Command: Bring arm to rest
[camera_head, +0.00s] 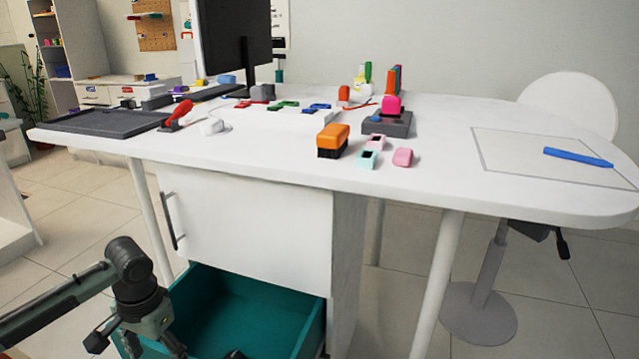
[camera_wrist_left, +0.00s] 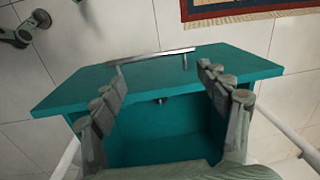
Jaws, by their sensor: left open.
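My left arm (camera_head: 130,275) comes in from the left, low in the head view, beside the open teal drawer (camera_head: 312,330). In the left wrist view my left gripper (camera_wrist_left: 165,82) is open, its two fingers spread wide with nothing between them. It faces the teal drawer front (camera_wrist_left: 80,92) and its silver handle (camera_wrist_left: 150,57). I cannot tell whether the fingers touch the drawer front. The gripper's tips are not clear in the head view. My right gripper is not in view.
The drawer hangs open under the white desk (camera_head: 250,155). Desk legs (camera_head: 437,285) stand to the right. The desk bears a monitor (camera_head: 235,40), an orange-and-black block (camera_head: 333,140), a blue marker (camera_head: 578,158) and small coloured items. A red rug (camera_wrist_left: 240,8) lies on the tiled floor.

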